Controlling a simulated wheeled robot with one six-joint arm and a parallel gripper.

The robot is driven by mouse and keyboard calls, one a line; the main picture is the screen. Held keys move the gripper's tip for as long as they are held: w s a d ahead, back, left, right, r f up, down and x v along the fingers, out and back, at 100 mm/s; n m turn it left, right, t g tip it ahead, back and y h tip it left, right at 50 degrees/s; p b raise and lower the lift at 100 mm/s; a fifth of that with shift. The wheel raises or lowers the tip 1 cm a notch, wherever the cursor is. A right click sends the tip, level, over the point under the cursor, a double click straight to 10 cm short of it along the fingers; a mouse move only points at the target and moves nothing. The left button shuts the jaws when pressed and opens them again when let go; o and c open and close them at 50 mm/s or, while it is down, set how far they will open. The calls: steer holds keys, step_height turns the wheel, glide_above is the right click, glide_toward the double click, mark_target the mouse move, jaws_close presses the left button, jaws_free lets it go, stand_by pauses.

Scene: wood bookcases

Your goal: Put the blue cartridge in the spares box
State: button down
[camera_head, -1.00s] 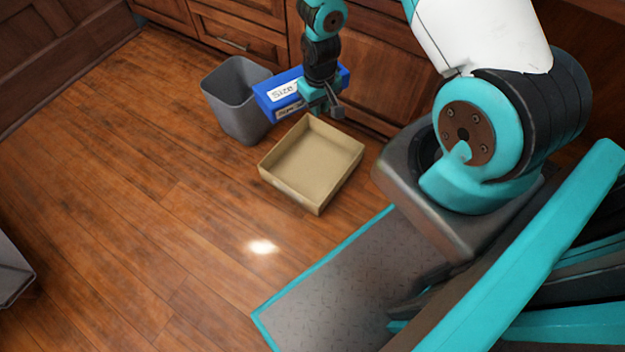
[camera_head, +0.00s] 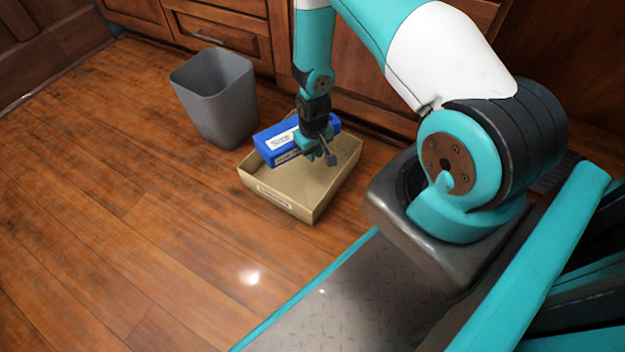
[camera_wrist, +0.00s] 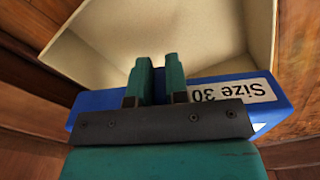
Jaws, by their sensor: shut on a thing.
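The blue cartridge (camera_head: 276,138) is a long blue block with a white label. In the wrist view the cartridge (camera_wrist: 95,101) lies across the jaws, and its label reads "Size 30". My gripper (camera_head: 318,152) is shut on it and holds it level over the far part of an open tan box (camera_head: 272,194). In the wrist view my gripper's fingers (camera_wrist: 155,82) hide the middle of the cartridge. The box (camera_wrist: 235,28) shows empty there, beyond the cartridge. A small label is on the box's front wall; I cannot read it. Whether the cartridge touches the box is unclear.
A grey bin (camera_head: 218,100) stands on the floor left of the box. Wooden cabinets (camera_head: 228,40) line the back, close behind the box. The wood floor (camera_head: 130,215) at left and front is clear. My own base is at the lower right.

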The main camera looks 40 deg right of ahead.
step_height(320, 180, down, 11)
steer(key=b, duration=0.5)
steer(key=shift+r, duration=0.15)
steer(key=shift+f+b, duration=0.4)
steer(key=shift+f, duration=0.25)
steer(key=c, duration=1.1)
jaws_free()
steer(key=shift+r, duration=0.15)
